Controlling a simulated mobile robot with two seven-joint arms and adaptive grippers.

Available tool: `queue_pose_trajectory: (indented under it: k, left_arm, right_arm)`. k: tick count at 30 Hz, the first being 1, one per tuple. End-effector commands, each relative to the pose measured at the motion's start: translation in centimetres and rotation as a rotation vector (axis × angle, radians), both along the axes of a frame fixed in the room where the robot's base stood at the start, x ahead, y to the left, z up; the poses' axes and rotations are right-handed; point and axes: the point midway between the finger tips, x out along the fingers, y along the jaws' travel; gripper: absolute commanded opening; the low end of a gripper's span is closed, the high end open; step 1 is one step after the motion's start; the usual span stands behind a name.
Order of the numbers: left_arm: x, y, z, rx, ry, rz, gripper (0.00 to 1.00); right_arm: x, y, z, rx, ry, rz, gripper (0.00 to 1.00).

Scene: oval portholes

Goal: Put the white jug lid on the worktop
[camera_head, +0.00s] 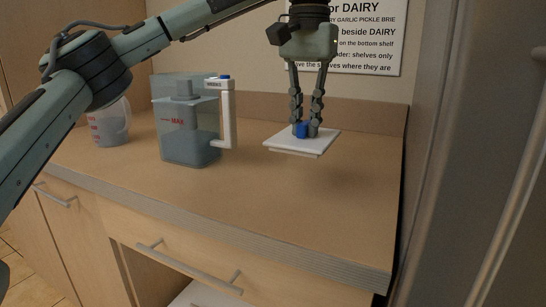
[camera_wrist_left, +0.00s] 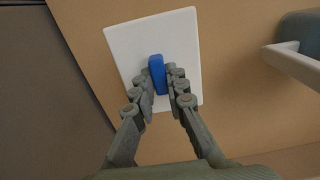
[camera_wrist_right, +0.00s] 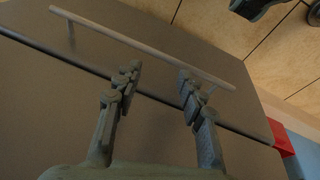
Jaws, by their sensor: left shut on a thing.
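The white jug lid (camera_head: 290,143) is a flat square plate with a blue knob (camera_head: 301,130) on top. My left gripper (camera_head: 306,131) is shut on the blue knob and holds the lid level over the right part of the worktop (camera_head: 250,195); a small gap appears to show beneath it. In the left wrist view the lid (camera_wrist_left: 130,48) lies below the fingers, with the knob (camera_wrist_left: 157,74) between them. The clear jug (camera_head: 188,140) with a white handle stands left of the lid. My right gripper (camera_wrist_right: 158,85) is open and empty, facing a grey panel with a bar handle.
A clear measuring cup (camera_head: 108,128) stands at the far left. The front and middle of the worktop are clear. A dark tall cabinet (camera_head: 455,150) borders the right side. A drawer with a bar handle (camera_head: 190,268) is below the front edge. A sign (camera_head: 365,40) hangs behind.

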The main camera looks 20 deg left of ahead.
Motion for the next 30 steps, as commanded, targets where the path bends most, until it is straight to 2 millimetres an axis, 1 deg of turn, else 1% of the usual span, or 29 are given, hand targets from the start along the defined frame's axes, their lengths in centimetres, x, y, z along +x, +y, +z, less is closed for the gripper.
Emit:
queue_pose_trajectory:
  k: [1, 4, 6, 11, 18, 20, 24, 30]
  left_arm:
    - [0.0, 0.1, -1.4, 0.0, 0.003, 0.001, 0.0]
    - [0.0, 0.1, -3.1, 0.001, 0.002, 0.002, 0.0]
    - [-0.1, 0.0, -4.1, 0.0, 0.002, 0.001, 0.0]
    - [0.0, 0.1, -5.2, 0.0, 0.001, 0.003, 0.0]
    - [-0.1, 0.1, -8.3, -0.001, 0.002, 0.004, 0.0]
    - [0.0, 0.0, -8.5, -0.002, 0.0, 0.004, 0.0]
    - [0.0, 0.0, -8.5, -0.002, 0.0, 0.004, 0.0]
    - [-0.1, 0.0, -8.9, -0.002, 0.0, 0.003, 0.0]
  right_arm:
    - [0.0, 0.0, 0.2, -0.003, -0.003, 0.0, 0.4]
    - [0.0, -0.1, 0.7, -0.004, -0.006, 0.0, 0.4]
    - [0.0, -0.1, 1.0, -0.005, -0.007, 0.0, 0.4]
    - [-0.1, -0.1, 1.0, -0.006, -0.004, -0.001, 0.4]
    - [-0.2, -0.1, 1.2, -0.008, 0.0, -0.002, 0.4]
    - [-0.1, -0.1, 1.3, -0.008, -0.004, -0.002, 0.4]
    - [0.1, 0.0, 1.7, -0.007, -0.013, 0.0, 0.4]
    - [0.1, 0.0, 1.6, -0.008, -0.012, -0.001, 0.4]
